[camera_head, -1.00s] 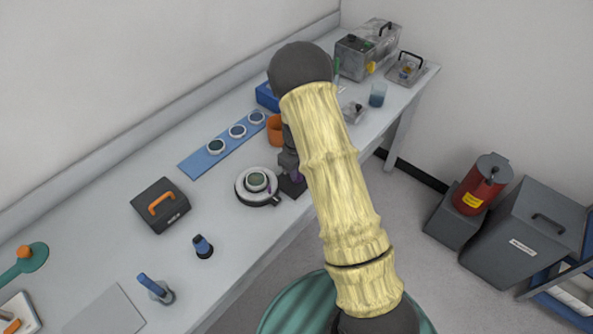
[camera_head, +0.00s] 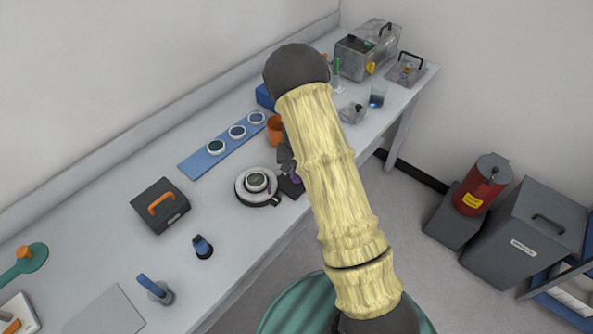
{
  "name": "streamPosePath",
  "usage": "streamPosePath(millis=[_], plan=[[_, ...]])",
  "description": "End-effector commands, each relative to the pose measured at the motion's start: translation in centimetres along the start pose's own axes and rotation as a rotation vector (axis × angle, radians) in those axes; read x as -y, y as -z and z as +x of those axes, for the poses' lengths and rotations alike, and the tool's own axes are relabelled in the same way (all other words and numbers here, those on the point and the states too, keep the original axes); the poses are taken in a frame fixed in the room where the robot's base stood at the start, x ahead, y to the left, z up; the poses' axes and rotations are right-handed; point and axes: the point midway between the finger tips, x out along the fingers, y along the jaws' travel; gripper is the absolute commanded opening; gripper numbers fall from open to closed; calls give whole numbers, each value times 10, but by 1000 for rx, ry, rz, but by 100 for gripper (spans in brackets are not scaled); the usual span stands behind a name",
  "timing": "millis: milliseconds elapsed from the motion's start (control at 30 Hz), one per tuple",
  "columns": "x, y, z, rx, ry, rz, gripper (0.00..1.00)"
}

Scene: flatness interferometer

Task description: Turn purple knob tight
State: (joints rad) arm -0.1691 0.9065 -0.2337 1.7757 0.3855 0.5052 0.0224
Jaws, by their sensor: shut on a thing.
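The purple knob (camera_head: 295,174) shows as a small patch beside the dark block (camera_head: 290,186), to the right of the round white stage (camera_head: 244,192). My dark gripper (camera_head: 288,167) comes down at this knob and is shut on it. My pale yellow arm cover hides most of the gripper and the knob's right side, so the fingertips are hard to make out. A round optic in a ring (camera_head: 257,181) sits on the stage, with a small purple spot at the stage's right side.
An orange cup (camera_head: 275,130) stands close behind my gripper. A blue strip (camera_head: 196,164) with several round optics lies further left. A dark case (camera_head: 160,206) with an orange handle and a blue-topped tool (camera_head: 203,247) stand at left.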

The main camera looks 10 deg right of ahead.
Motion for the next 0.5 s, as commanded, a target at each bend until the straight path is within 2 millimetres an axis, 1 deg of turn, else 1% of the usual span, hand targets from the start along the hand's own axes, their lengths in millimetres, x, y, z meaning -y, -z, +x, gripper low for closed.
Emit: streamPosePath(millis=[300, 500], plan=[[1, 1, -2, -2, 1, 293, 0], [1, 1, -2, -3, 2, 440, 0]])
